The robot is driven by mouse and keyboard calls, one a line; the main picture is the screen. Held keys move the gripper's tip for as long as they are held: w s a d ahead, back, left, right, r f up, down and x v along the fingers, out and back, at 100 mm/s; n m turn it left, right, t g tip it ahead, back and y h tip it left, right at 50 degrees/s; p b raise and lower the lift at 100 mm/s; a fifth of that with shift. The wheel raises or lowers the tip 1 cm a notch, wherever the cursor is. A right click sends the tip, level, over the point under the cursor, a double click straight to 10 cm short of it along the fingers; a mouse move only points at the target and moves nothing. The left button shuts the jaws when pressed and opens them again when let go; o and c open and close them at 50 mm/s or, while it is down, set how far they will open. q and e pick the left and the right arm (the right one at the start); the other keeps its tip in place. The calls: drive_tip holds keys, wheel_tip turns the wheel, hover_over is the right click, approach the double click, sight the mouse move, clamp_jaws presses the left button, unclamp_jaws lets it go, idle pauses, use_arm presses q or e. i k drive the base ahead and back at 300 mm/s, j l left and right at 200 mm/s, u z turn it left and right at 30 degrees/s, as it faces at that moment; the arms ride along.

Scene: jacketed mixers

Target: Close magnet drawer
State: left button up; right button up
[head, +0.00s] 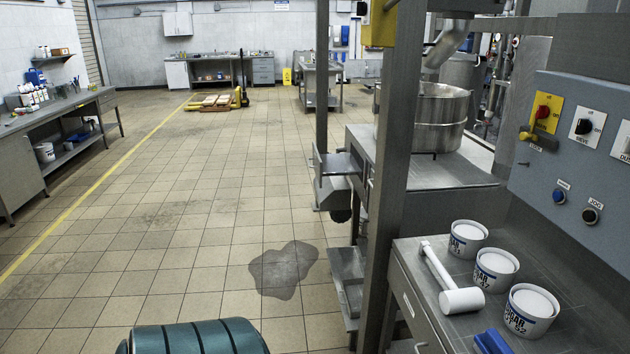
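I cannot surely pick out the magnet drawer. A small metal box-like part with a flat plate (341,164) sticks out to the left of the mixer stand, behind the steel posts; I cannot tell whether it is a drawer. The steel mixer bowl (428,118) stands above the stand's flat top (445,180), with a curved metal pipe (447,45) over it. Neither of my grippers is in view.
A steel post (394,190) rises close in front. At right, a bench (415,290) holds a white mallet (461,299) and three tubs (532,309) below a control panel (570,140). A dark wet-looking patch (283,269) marks the tiled floor, which is clear at left centre.

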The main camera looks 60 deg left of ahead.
sight(341, 164)
drive_tip(key=u, duration=0.35)
drive_tip(key=i+j+u, duration=0.1)
drive_tip(key=j+u, duration=0.35)
drive_tip(key=u, duration=0.3)
drive_tip(key=i+j+u, duration=0.15)
drive_tip(key=u, duration=0.2)
drive_tip(key=i+j+u, duration=0.2)
drive_tip(key=i+j, duration=0.25)
drive_tip(key=i+j+u, duration=0.2)
drive_tip(key=i+j, duration=0.15)
drive_tip(key=i, duration=0.35)
drive_tip(key=i+j, duration=0.1)
drive_tip(key=i, duration=0.45)
drive_tip(key=i+j, duration=0.15)
drive_tip(key=i, duration=0.45)
drive_tip(key=i+j+z, duration=0.1)
drive_tip(key=i, duration=0.45)
drive_tip(key=i+j, duration=0.15)
drive_tip(key=i, duration=0.45)
